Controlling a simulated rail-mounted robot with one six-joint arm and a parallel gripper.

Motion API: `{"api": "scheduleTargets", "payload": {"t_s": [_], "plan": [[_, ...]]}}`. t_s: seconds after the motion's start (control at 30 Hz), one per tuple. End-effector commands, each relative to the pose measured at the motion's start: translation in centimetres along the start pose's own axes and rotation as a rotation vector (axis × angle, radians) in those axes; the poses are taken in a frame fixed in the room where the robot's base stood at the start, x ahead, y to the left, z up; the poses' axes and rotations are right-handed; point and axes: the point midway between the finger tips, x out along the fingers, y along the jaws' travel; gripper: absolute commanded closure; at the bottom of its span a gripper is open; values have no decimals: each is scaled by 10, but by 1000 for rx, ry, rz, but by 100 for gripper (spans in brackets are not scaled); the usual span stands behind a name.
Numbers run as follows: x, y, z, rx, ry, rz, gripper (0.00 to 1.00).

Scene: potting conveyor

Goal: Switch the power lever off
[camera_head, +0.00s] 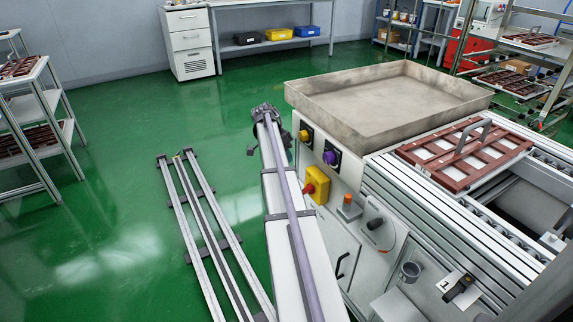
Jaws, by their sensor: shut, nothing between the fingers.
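Several controls sit on the white front panel of the machine. A red rotary handle on a yellow plate (316,186) is on the panel's left part. A black-handled lever (375,223) on a round light plate is to the right of it. Another black lever (459,288) sits on a white plate marked 1 at the lower right. I cannot tell for certain which one is the power lever. My gripper (266,111) is small and dark at the far end of my arm, left of the panel. It is shut and empty, apart from all the controls.
A deep beige tray (390,75) and a red-brown grid tray (420,165) are above. Floor rails (206,222) lie left; green floor is clear.

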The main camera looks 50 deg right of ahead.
Motion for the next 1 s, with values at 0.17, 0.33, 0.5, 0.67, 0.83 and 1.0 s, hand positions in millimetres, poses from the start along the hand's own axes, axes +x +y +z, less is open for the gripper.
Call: {"api": "scheduleTargets", "payload": {"t_s": [0.17,0.33,0.5,0.67,0.83,1.0], "plan": [[49,-3,4,1,0,0,100],[86,-3,4,1,0,-1,100],[101,20,8,0,0,0,100],[104,24,8,-1,0,0,100],[103,24,8,-1,0,-1,100],[105,24,8,-5,2,12,100]]}}
